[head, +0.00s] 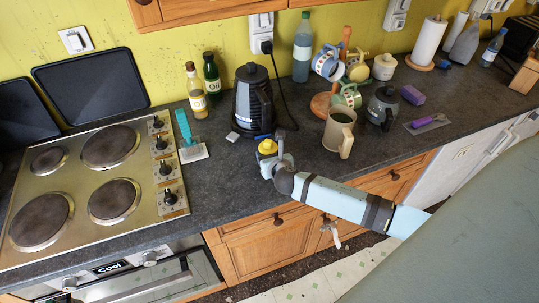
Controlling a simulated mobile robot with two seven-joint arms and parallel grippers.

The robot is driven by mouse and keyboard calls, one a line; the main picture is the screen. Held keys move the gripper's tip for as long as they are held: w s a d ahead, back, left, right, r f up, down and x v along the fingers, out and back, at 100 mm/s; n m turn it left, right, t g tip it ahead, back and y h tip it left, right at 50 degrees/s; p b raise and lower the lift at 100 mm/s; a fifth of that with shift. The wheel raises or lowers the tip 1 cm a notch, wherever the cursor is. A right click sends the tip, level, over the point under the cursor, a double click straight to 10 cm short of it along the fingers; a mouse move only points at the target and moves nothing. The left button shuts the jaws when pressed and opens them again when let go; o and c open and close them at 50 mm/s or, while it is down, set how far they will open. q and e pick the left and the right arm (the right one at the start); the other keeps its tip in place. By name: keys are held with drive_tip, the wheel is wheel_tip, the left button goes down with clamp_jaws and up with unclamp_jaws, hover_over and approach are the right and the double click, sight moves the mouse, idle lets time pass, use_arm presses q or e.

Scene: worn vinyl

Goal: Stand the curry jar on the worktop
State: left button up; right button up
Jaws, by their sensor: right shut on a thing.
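The curry jar (267,147) shows as a small yellow top at the end of my right gripper (272,160). My right gripper is shut on it, and the fingers hide most of its lower part. The jar is over the dark worktop (233,188), just in front of the black kettle. I cannot tell whether its base touches the surface. My right arm comes in from the right, across the worktop's front edge. My left gripper is not in view.
The kettle (253,100) stands close behind the jar. A beige jug (338,130) and a grey teapot (382,107) stand to the right. A brush-like turquoise tool (187,133) and a hob (95,182) are to the left. The worktop left of my gripper is clear.

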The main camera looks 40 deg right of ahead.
drive_tip(key=shift+f, duration=0.15)
drive_tip(key=o, duration=1.1)
drive_tip(key=shift+p+v, duration=0.95)
drive_tip(key=shift+v, duration=3.1)
